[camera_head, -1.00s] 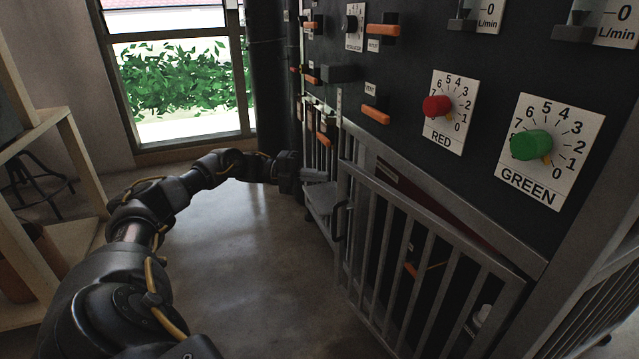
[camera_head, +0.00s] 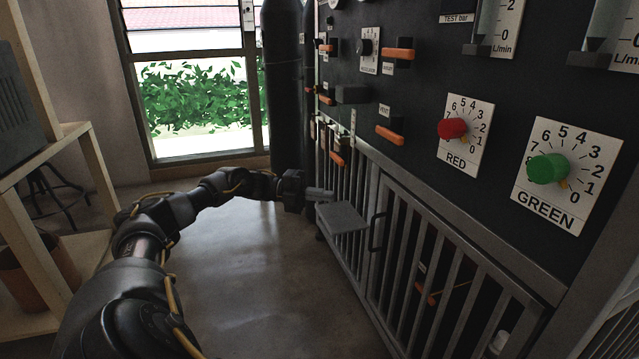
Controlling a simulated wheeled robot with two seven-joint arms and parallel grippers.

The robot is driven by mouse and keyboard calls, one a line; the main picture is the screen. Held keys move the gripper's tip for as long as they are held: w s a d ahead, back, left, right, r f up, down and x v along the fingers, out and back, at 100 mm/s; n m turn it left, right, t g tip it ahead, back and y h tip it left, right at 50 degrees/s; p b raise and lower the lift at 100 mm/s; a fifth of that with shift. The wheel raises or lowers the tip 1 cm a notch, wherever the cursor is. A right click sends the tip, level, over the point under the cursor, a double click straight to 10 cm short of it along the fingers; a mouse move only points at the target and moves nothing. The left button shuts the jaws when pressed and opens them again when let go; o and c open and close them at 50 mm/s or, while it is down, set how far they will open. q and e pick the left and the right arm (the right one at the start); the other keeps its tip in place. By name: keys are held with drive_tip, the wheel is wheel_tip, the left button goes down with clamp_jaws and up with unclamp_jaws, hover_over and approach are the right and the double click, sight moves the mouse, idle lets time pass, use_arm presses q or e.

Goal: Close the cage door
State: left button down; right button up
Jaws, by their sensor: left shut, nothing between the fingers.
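The cage door (camera_head: 415,262) is a grey barred panel in the lower right of the head view. It now lies close to the plane of its frame; I cannot tell whether it is fully shut. Its dark handle (camera_head: 374,236) is on the left edge. My left gripper (camera_head: 322,195) is shut and empty, left of the door, beside a flat grey plate (camera_head: 343,217). It looks apart from the door. My right gripper is not in view.
The black panel above the cage carries a red knob (camera_head: 452,128), a green knob (camera_head: 547,168) and several orange levers. A wooden shelf (camera_head: 75,165) stands at left. A dark cylinder (camera_head: 287,100) stands by the window. The floor between is clear.

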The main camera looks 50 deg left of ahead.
use_arm(q)
drive_tip(key=w+a, duration=0.6)
drive_tip(key=a, duration=0.1)
drive_tip(key=shift+w+a, duration=0.2)
drive_tip(key=shift+a, duration=0.1)
idle(0.4)
idle(0.4)
